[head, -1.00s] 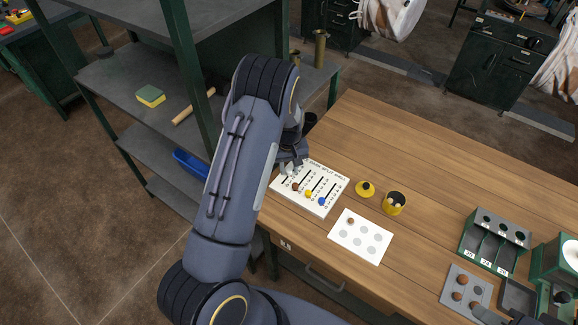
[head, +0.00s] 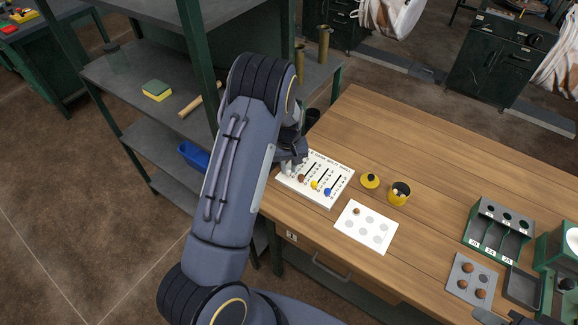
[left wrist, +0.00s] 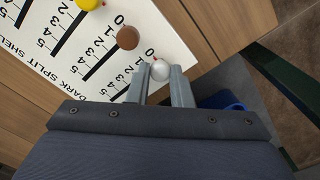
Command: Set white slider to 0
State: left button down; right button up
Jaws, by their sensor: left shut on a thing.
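A white slider board (head: 336,164) lies on the wooden table, with brown (head: 302,178), yellow (head: 315,185) and blue (head: 327,192) knobs on black slots. My left gripper (head: 289,169) is at its left edge. In the left wrist view my left gripper (left wrist: 161,86) is shut on the white knob (left wrist: 160,70), one grey finger on each side. The knob sits beside a red 0 mark at the board's edge.
Green metal shelves (head: 140,82) stand left of the table. A blue bin (head: 193,156) sits on them.

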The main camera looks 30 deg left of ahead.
aim_at(288, 170)
pick_arm(q)
jog(key=c, duration=1.7)
grip_release()
jog(key=shift+s+f, duration=0.1)
jog(key=shift+s, duration=0.15)
jog(key=o, duration=0.4)
jog(key=shift+s+a, duration=0.1)
jog(key=shift+a, duration=0.05)
jog(key=shift+w+r, duration=0.2)
jog(key=shift+r, duration=0.2)
notch_tip(288, 170, up, 6)
jog(key=shift+r+b, duration=0.15)
jog(key=shift+b, duration=0.6)
jog(key=shift+r, duration=0.4)
